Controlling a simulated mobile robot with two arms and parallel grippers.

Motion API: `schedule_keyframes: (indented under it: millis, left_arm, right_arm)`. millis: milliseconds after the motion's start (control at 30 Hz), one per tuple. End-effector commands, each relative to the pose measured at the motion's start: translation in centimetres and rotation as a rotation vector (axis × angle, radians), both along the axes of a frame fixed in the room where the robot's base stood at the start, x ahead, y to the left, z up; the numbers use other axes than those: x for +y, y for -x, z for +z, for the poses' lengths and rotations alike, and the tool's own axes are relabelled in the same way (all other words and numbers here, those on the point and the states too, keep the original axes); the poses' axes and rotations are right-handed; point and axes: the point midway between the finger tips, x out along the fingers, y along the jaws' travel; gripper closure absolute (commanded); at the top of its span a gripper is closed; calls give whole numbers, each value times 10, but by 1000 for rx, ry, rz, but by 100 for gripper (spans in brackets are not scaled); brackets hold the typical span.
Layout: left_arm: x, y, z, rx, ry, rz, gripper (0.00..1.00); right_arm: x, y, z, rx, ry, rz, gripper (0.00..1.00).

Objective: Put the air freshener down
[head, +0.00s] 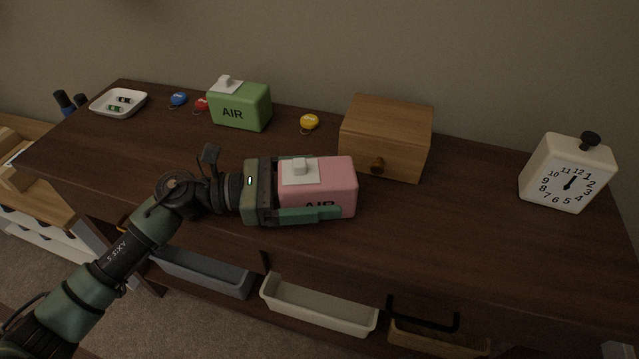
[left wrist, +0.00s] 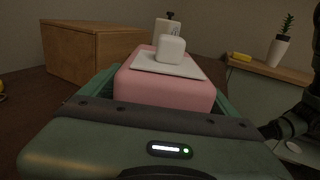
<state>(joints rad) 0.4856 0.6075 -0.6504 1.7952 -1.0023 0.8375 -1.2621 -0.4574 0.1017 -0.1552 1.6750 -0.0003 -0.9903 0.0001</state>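My left gripper (head: 308,200) is shut on the pink air freshener (head: 325,178), with fingers along its sides. The air freshener is a pink box with a white top plate and a white button, and its AIR lettering is partly hidden by the near finger. It is upright over the front middle of the dark wooden table (head: 460,235). I cannot tell whether its base touches the table. In the left wrist view the pink air freshener (left wrist: 165,92) sits between the green fingers. My right gripper is not in view.
A green AIR box (head: 240,107), yellow tag (head: 309,122), wooden drawer box (head: 385,138) and white clock (head: 567,173) stand behind or right. A white dish (head: 118,103) is far left. Bins (head: 318,305) sit below the front edge. The table between drawer box and clock is clear.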

Motion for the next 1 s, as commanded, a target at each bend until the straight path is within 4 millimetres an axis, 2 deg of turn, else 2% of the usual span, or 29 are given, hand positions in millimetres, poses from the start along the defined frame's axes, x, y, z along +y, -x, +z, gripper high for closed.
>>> schedule_keyframes:
  millis: [267,333,700,833,1000]
  left_arm:
    - [0,0,2,0,0,0,10]
    - [3,0,2,1,-1,2,10]
    - [84,6,-1,2,-3,3,10]
    - [105,8,0,3,-2,2,10]
    - [118,9,2,0,0,0,10]
  right_arm:
    - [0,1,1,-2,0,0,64]
    - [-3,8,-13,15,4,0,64]
    - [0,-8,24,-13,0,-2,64]
    - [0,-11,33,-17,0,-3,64]
    - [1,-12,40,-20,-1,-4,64]
